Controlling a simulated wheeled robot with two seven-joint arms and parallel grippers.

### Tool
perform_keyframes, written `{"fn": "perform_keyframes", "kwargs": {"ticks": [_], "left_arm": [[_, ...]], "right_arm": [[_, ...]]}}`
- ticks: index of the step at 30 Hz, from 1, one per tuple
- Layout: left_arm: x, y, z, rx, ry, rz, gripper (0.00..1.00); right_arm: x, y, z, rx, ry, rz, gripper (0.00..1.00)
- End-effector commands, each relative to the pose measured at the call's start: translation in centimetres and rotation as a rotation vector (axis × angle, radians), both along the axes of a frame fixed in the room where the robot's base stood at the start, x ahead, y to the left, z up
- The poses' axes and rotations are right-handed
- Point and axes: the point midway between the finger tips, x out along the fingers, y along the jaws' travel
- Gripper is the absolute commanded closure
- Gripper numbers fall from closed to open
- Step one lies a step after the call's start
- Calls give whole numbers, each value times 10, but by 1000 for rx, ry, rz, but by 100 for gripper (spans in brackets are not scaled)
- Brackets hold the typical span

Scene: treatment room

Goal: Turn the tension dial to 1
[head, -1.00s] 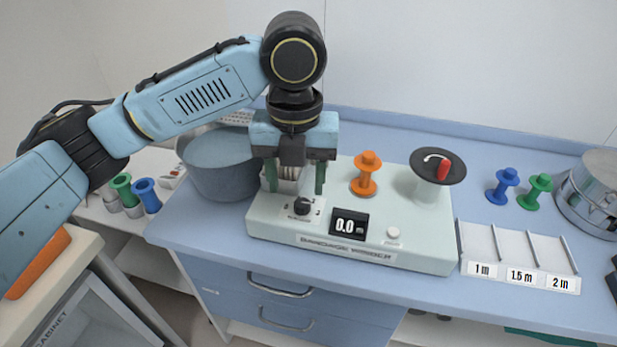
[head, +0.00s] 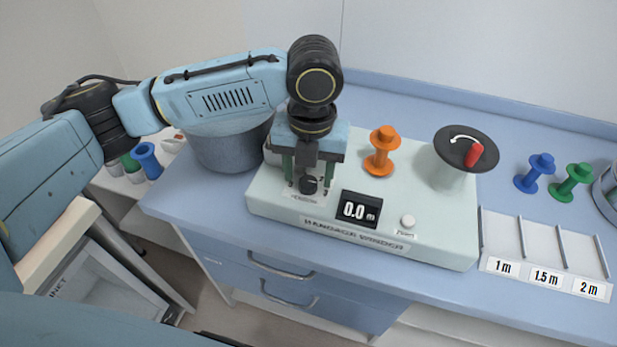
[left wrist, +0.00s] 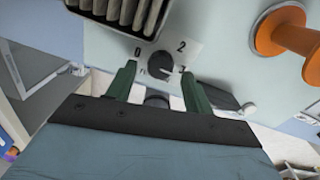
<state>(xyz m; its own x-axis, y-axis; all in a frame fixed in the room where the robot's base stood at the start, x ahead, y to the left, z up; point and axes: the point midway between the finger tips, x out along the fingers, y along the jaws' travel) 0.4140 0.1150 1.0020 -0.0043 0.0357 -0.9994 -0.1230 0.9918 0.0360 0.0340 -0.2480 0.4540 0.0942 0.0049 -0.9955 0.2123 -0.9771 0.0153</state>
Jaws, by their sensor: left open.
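The tension dial is a small black knob (head: 308,185) at the left front of the pale bandage winder (head: 430,250). In the left wrist view the dial (left wrist: 159,64) sits on a white plate with the marks 0 and 2 readable; the other marks are unclear. My left gripper (head: 305,188) is open and points down over the dial. In the left wrist view its two green fingers (left wrist: 158,80) stand on either side of the dial's near side, apart from it. The pointer direction is hard to tell. My right gripper is not in view.
The winder carries a display (head: 359,209) reading 0.0 m, a white button (head: 407,221), an orange spool (head: 382,152) and a black crank disc (head: 452,141) with a red handle. A grey pot (head: 222,150) stands close behind my left gripper. Blue (head: 534,172) and green (head: 571,182) spools stand right.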

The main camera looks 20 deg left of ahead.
Motion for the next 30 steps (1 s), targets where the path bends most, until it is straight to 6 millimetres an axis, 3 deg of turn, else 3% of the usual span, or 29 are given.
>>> {"fn": "perform_keyframes", "kwargs": {"ticks": [6, 15, 25, 30], "left_arm": [[0, 1, -17, 0, 0, 0, 48], [0, 1, -18, 0, -1, 0, 49], [0, 1, -18, 0, -1, 0, 92], [0, 1, -17, 0, 0, 8, 92]], "right_arm": [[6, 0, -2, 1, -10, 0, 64], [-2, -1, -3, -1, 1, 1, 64], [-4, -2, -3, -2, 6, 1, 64], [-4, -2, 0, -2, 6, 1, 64]]}}
